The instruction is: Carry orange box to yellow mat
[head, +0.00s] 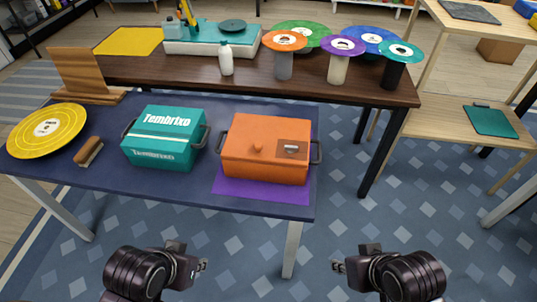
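The orange box (265,135) has a lid with a knob, a small label on its front right and dark handles on its left and right sides. It sits on a purple mat (233,191) at the right end of the near navy table. The yellow mat (128,41) lies flat and bare at the back left of the dark brown table behind. My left gripper (201,267) and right gripper (337,266) are low in front of the navy table, apart from the box. Their fingertips are too small to tell open from shut.
A teal box (165,137) stands left of the orange box, with a brush (89,151) and yellow record (46,130) further left. A wooden stand (78,75), turntable (212,38), white bottle (226,58) and several record-topped cups occupy the far side. Patterned floor (350,200) is clear at right.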

